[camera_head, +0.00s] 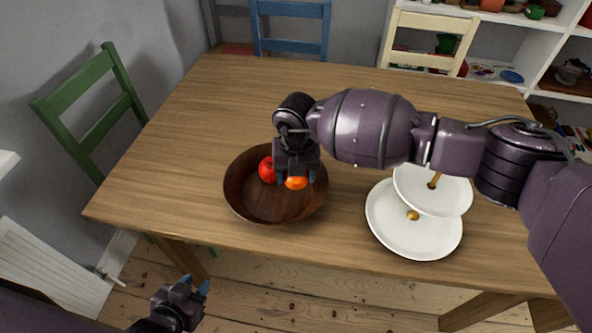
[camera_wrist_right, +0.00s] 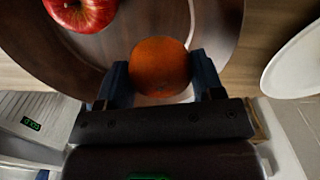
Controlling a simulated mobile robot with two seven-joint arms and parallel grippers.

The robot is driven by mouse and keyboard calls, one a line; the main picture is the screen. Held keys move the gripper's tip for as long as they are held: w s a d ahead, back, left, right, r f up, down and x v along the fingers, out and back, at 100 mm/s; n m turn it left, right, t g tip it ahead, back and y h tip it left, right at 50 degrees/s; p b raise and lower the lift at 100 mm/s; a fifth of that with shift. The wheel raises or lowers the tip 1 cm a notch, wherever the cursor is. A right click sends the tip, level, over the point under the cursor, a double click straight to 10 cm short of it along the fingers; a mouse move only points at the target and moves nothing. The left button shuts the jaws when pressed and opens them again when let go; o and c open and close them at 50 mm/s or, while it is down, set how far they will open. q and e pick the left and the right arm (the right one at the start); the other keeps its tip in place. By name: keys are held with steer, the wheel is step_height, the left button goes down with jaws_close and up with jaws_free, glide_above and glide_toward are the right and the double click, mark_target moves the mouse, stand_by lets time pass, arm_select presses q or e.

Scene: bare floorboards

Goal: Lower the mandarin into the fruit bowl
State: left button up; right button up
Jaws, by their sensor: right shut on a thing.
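The fruit bowl (camera_head: 270,208) is a round brown wooden bowl on the table, left of centre; its inner wall also shows in the right wrist view (camera_wrist_right: 215,25). My right gripper (camera_head: 297,180) points down over the bowl's right part and is shut on the orange mandarin (camera_head: 296,183). In the right wrist view the mandarin (camera_wrist_right: 159,67) sits between the two blue fingertips. I cannot tell whether it touches the bowl. A red apple (camera_head: 267,170) lies in the bowl left of the mandarin. My left gripper (camera_head: 195,288) is low at the front, off the table, its fingers apart and empty.
A white two-tier stand (camera_head: 413,235) is on the table to the right of the bowl, under my right arm. A green chair (camera_head: 90,105), a blue chair (camera_head: 291,30) and a cream chair (camera_head: 430,40) surround the wooden table (camera_head: 190,120). The table's left and back are clear.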

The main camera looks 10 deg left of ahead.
mark_target(296, 194)
arm_select(q)
steer(key=shift+f, duration=0.1)
arm_select(e)
steer(key=shift+f, duration=0.3)
arm_select(q)
steer(key=shift+f, duration=0.15)
arm_select(e)
steer(key=shift+f, duration=0.1)
arm_select(q)
steer(key=shift+s+f, duration=0.2)
steer(key=shift+s, duration=0.15)
arm_select(e)
steer(key=shift+f, duration=0.2)
arm_select(q)
steer(key=shift+w, duration=0.3)
arm_select(e)
steer(key=shift+f, duration=0.45)
arm_select(q)
steer(key=shift+s+f+b, duration=0.15)
steer(key=shift+s+b, duration=0.05)
steer(key=shift+b, duration=0.1)
arm_select(e)
steer(key=shift+f, duration=0.25)
arm_select(q)
steer(key=shift+s+f, duration=0.15)
steer(key=shift+s, duration=0.1)
arm_select(e)
steer(key=shift+f, duration=0.15)
